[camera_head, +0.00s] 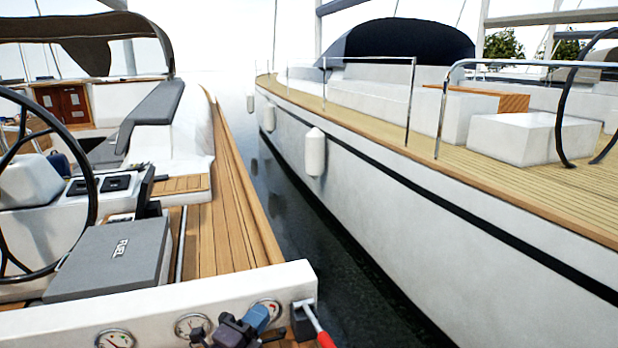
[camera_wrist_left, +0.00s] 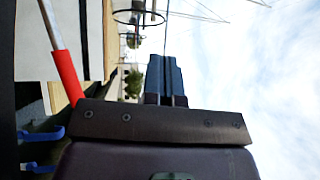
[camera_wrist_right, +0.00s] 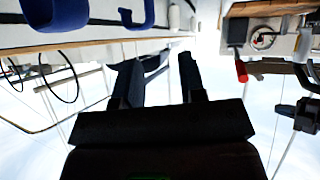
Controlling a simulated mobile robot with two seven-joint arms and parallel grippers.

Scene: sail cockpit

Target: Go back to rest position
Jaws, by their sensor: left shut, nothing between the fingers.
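My left gripper (camera_head: 258,318) is at the bottom of the head view, in front of the white gauge panel. In the left wrist view its dark fingers (camera_wrist_left: 165,78) are together with nothing between them. My right gripper is outside the head view. In the right wrist view its two fingers (camera_wrist_right: 160,82) stand apart with nothing held between them. A lever with a red handle (camera_head: 325,341) sits at the right end of the panel, just right of my left gripper. The handle also shows in the left wrist view (camera_wrist_left: 68,77) and the right wrist view (camera_wrist_right: 241,72).
The white panel (camera_head: 60,322) carries round gauges (camera_head: 193,325). A grey box marked FUEL (camera_head: 110,265) lies behind it, beside a steering wheel (camera_head: 93,150). Dark water (camera_head: 290,215) separates this deck from a second white boat (camera_head: 400,235). Blue hook shapes (camera_wrist_left: 42,133) show near my left gripper.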

